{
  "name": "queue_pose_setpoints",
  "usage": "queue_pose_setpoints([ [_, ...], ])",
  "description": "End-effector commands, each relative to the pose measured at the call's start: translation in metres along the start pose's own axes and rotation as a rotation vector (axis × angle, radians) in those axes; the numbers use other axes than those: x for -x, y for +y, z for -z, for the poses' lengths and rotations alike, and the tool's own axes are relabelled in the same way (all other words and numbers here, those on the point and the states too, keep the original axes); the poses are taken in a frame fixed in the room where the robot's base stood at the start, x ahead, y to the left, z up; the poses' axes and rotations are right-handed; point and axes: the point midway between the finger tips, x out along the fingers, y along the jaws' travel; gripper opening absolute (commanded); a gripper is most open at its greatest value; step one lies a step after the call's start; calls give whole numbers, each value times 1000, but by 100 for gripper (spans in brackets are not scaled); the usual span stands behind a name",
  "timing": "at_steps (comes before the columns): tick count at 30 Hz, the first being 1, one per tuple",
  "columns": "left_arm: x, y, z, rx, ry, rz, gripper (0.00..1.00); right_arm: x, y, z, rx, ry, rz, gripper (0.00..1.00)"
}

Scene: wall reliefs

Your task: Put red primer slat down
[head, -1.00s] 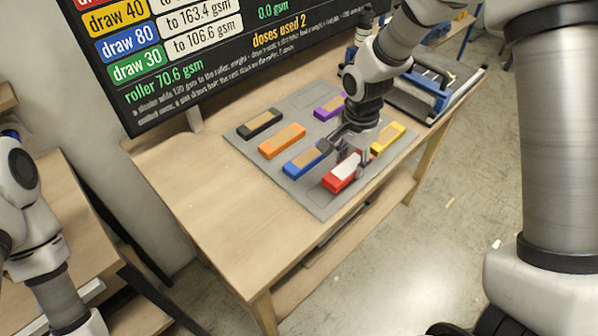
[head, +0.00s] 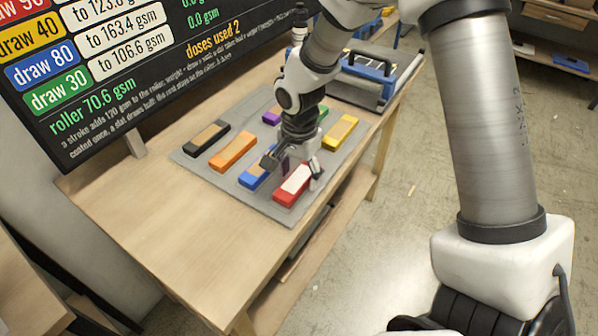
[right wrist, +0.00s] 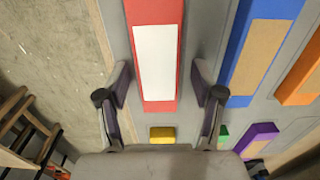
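The red slat (head: 292,186) with a white top face lies flat on the grey mat (head: 240,203), near its front edge. In the right wrist view the red slat (right wrist: 156,65) runs up the picture between my fingers. My right gripper (head: 293,170) is open above it. In the right wrist view the right gripper (right wrist: 161,88) has one finger on each side of the slat, with a visible gap on both sides. My left gripper is out of view.
Blue (head: 254,178), orange (head: 232,152), black (head: 207,138), yellow (head: 340,132), purple (head: 271,116) and green (head: 323,113) slats lie on the mat. A blue-handled device (head: 370,72) stands at the table's far end. A black sign (head: 150,60) stands behind. The left tabletop (head: 150,220) is bare.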

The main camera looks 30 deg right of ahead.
Motion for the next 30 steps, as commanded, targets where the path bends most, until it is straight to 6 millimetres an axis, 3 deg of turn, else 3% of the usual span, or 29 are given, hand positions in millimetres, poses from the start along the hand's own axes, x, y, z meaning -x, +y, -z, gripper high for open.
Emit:
queue_pose_setpoints([
  [7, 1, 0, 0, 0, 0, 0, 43, 1, 0, 0, 0, 0, 0, 68],
  [11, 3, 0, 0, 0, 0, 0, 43, 13, -1, 0, 0, 2, 4, 68],
  [21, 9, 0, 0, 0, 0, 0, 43, 97, -1, 0, -1, 2, 6, 68],
  [25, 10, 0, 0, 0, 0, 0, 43, 117, 0, 0, 0, 2, 2, 68],
  [30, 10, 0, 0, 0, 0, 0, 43, 125, 0, 0, 0, 0, 0, 68],
])
